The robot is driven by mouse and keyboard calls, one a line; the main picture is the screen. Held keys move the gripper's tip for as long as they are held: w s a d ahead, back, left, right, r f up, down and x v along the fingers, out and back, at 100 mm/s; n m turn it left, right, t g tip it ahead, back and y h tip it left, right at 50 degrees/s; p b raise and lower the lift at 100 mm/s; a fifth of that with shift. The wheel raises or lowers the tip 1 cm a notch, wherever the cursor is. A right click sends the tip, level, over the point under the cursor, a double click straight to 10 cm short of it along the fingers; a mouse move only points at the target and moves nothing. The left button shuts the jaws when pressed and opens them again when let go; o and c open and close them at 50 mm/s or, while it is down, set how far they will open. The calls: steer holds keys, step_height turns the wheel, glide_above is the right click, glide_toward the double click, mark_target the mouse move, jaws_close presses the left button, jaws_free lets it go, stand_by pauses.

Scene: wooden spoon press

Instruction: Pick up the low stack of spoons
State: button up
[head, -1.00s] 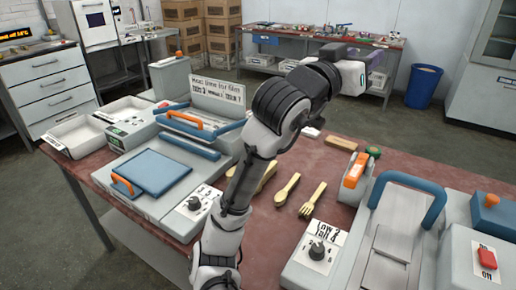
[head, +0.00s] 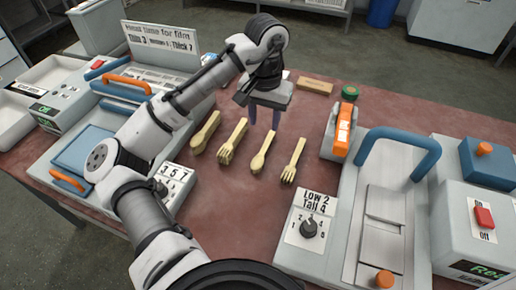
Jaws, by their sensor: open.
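Two stacks of wooden spoons and two of wooden forks lie in a row on the red-brown table in the head view. The leftmost spoon stack (head: 205,133) looks thicker, with the thicker fork stack (head: 233,142) beside it. The low stack of spoons (head: 262,152) is third from the left, and the thinner fork stack (head: 294,160) is at the right end. My gripper (head: 264,121) points down behind the row, its two fingers apart with nothing between them. It is beyond the far end of the low spoon stack; its exact height above the table is hard to tell.
A press with a blue handle (head: 400,150) and a dial box (head: 305,235) stand at the right. An orange tool (head: 343,130) and a wooden block (head: 315,86) lie behind. A heated machine with an orange handle (head: 126,84) stands left. Table space in front of the row is clear.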

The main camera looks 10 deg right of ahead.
glide_above(263, 150)
steer(key=f, duration=0.6)
steer(key=shift+s, duration=0.3)
steer(key=shift+w+f+p, duration=0.2)
steer(key=shift+f+p, duration=0.35)
steer(key=shift+f, duration=2.15)
jaws_close()
steer(key=shift+r, duration=0.1)
